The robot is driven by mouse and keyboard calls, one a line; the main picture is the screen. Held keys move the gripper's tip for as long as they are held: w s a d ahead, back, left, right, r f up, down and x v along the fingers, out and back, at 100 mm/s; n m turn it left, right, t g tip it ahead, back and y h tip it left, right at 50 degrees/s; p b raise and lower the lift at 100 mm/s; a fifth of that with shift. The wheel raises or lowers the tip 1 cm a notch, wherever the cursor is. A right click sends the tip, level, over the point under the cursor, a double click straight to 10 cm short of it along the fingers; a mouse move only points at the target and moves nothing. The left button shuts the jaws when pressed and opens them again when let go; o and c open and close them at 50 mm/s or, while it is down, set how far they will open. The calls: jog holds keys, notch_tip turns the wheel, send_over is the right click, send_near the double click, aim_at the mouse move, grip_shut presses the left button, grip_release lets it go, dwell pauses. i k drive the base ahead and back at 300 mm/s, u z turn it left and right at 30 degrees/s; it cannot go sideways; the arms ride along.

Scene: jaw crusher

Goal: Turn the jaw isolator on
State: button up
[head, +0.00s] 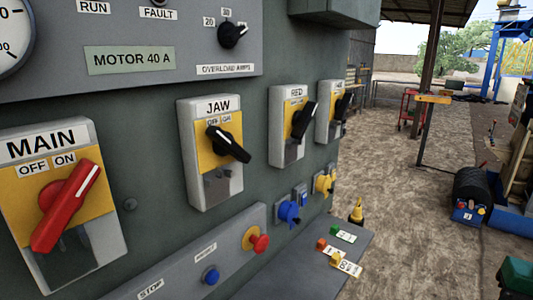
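Nothing touches the handle. My gripper is not in view.
The MAIN isolator (62,203) with a red handle slanting up towards ON is at left. The RED isolator (293,125) and another isolator (332,110) are to the right. A red button (258,243) and blue button (210,275) are below. The ground at right has open room.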

aim_at(224, 143)
jog(key=z, duration=0.35)
jog(key=k, duration=0.9)
jog(key=u, duration=0.35)
